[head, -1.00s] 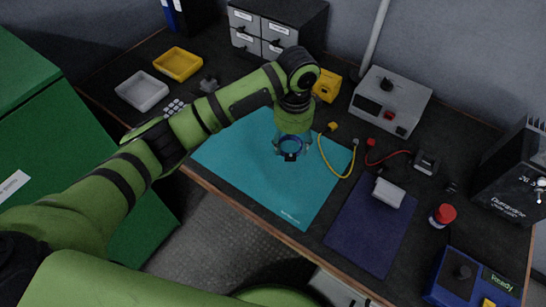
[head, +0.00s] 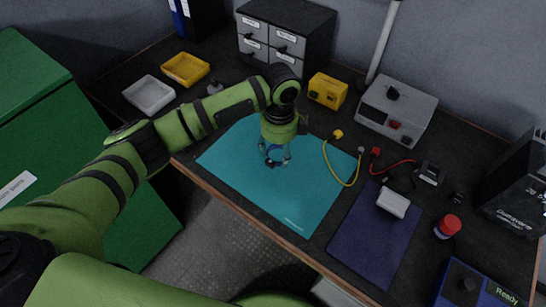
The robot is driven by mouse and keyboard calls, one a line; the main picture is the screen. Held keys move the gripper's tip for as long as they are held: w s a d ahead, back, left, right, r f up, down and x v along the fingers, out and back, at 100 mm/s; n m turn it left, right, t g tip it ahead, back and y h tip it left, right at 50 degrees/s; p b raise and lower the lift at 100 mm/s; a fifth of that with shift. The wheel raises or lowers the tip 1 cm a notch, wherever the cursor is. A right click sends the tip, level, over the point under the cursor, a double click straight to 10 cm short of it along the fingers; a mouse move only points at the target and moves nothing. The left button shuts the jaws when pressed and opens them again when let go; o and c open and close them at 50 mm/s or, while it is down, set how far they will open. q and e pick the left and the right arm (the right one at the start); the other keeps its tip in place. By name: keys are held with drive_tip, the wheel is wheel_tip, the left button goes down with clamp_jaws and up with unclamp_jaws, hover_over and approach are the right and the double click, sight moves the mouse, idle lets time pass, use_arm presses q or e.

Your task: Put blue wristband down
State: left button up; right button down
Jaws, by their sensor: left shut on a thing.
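My left gripper (head: 274,158) is over the teal mat (head: 310,200), pointing down, and is shut on the blue wristband (head: 275,153). The wristband is a small blue band with a dark piece at its lower end, partly hidden by the fingers. I cannot tell whether it touches the mat. My right gripper is not in view.
A dark blue mat (head: 370,240) holds a white box (head: 393,202). A grey instrument (head: 395,108), yellow box (head: 327,90) and drawer unit (head: 287,30) stand behind. The teal mat's front is clear.

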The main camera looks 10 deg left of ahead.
sight(273, 162)
use_arm(q)
drive_tip(key=shift+s+a+f, duration=0.2)
drive_tip(key=shift+a+f, duration=0.25)
drive_tip(key=shift+a, duration=0.2)
drive_tip(key=shift+f, duration=2)
drive_tip(key=shift+f, duration=0.1)
drive_tip(key=o, duration=1)
wheel_tip(273, 162, up, 12)
drive_tip(key=shift+r, duration=0.15)
